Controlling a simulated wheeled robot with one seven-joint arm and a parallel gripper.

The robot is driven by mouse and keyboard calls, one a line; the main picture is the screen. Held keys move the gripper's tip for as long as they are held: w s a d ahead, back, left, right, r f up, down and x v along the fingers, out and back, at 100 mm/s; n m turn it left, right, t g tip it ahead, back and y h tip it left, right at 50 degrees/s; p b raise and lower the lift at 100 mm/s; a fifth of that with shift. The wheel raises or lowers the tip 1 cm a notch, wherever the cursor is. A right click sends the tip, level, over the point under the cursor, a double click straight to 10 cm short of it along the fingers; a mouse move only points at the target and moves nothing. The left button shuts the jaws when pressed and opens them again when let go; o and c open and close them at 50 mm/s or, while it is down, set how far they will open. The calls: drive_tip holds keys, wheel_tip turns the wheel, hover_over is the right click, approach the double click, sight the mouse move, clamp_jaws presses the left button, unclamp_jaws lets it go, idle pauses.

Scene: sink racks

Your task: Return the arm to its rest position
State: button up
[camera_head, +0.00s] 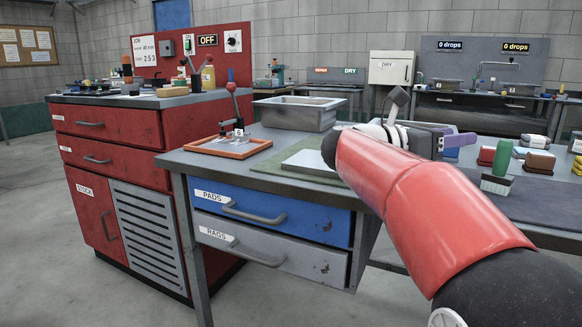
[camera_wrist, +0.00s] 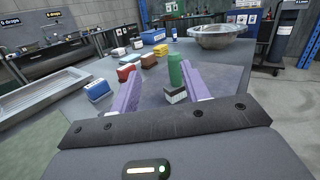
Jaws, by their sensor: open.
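My arm reaches from the lower right over the workbench in the head view, its red link in front. My gripper (camera_head: 462,140) shows two purple fingers, open with nothing between them. In the wrist view my gripper (camera_wrist: 163,78) points along the bench top. A green-handled brush with pale bristles (camera_head: 498,170) stands upright on the bench, to the right of the fingers in the head view. It also shows in the wrist view (camera_wrist: 176,72), beyond the gap and near the right finger. My wrist hides part of the bench behind it.
The bench (camera_head: 290,210) has PADS and RAGS drawers. It holds a metal basin (camera_head: 297,113), an orange tray (camera_head: 228,147) and a pale board (camera_head: 315,163). Several coloured blocks (camera_wrist: 125,71) and a metal bowl (camera_wrist: 217,38) stand ahead. A red cabinet (camera_head: 130,135) stands left.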

drive_tip(key=w+a+r+n+t+y+p, duration=0.1)
drive_tip(key=w+a+r+n+t+y, duration=0.15)
drive_tip(key=n+t, duration=0.5)
drive_tip(key=w+a+r+n+t+y, duration=0.1)
drive_tip(key=a+r+n+t, duration=0.3)
drive_tip(key=n+t, duration=0.3)
drive_tip(key=s+a+f+n+t+y+p, duration=0.1)
drive_tip(key=a+f+n+t+y, duration=0.15)
drive_tip(key=a+n+y, duration=0.55)
drive_tip(key=s+a+f+n+t+y, duration=0.1)
drive_tip(key=a+f+n+y, duration=0.2)
drive_tip(key=n, duration=0.8)
drive_tip(key=s+f+n+g+y+p, duration=0.1)
drive_tip(key=s+f+n+g+y, duration=0.1)
drive_tip(key=s+f+n+g, duration=0.5)
drive_tip(key=s+a+f+n+g+y+p, duration=0.1)
drive_tip(key=s+f+n+g+y, duration=0.1)
drive_tip(key=s+f+n+g, duration=0.4)
drive_tip(key=s+f+n, duration=0.5)
drive_tip(key=s+f, duration=0.5)
drive_tip(key=f, duration=0.4)
drive_tip(key=shift+s+n+g, duration=0.35)
drive_tip(key=shift+g, duration=0.05)
